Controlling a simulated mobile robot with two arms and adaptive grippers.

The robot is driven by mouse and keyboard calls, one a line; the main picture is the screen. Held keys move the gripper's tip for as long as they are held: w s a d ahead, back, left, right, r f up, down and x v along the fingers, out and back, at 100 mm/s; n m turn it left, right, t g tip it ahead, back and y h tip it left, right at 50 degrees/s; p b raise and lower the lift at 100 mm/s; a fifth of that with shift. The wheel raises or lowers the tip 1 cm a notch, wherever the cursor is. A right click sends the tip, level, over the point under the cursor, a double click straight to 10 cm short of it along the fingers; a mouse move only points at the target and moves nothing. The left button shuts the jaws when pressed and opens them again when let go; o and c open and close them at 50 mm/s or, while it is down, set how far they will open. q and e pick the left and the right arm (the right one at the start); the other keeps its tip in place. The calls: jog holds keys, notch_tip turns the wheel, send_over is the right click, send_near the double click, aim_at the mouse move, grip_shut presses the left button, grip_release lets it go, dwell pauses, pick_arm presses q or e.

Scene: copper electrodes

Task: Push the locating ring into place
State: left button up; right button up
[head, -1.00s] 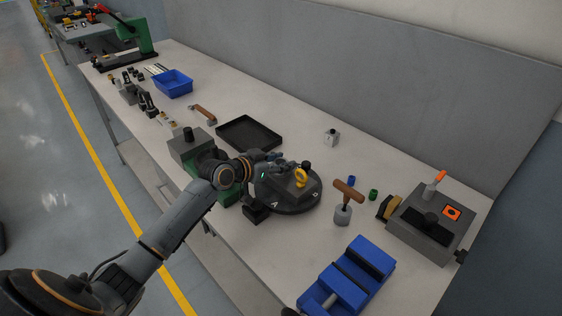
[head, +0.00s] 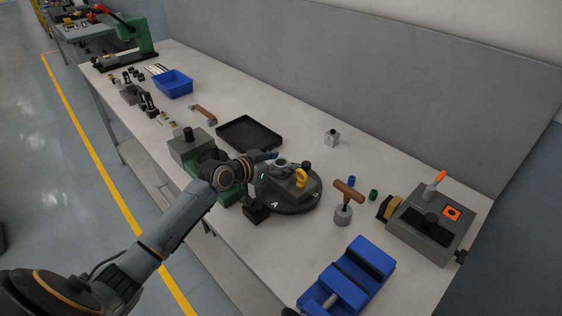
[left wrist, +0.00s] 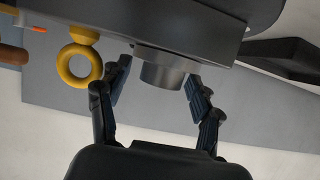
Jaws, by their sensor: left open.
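A grey metal ring (head: 281,163) sits on the block on the round dark turntable (head: 290,206); I take it for the locating ring. In the left wrist view the ring (left wrist: 164,68) is a short smooth cylinder against a dark flat block (left wrist: 190,44). My left gripper (head: 270,162) is just left of it in the head view. Its fingers are open, one on each side of the ring with gaps, in the left wrist view (left wrist: 158,76). A yellow ring-shaped part (head: 301,178) stands beside it. My right gripper is not in view.
A black tray (head: 250,132) lies behind the turntable. A wooden-handled tool (head: 345,200), a blue vise (head: 350,277) and a grey box (head: 432,225) stand to the right. A green-and-grey machine (head: 196,150) is close left of my gripper. The bench behind the turntable is mostly clear.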

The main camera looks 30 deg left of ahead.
pick_arm(q)
jog(key=shift+p+v, duration=1.2)
jog(key=shift+v, duration=1.2)
jog(key=shift+s+a+r, duration=0.2)
jog(key=shift+s, duration=0.25)
jog(key=v, duration=1.1)
jog(key=shift+d, duration=0.1)
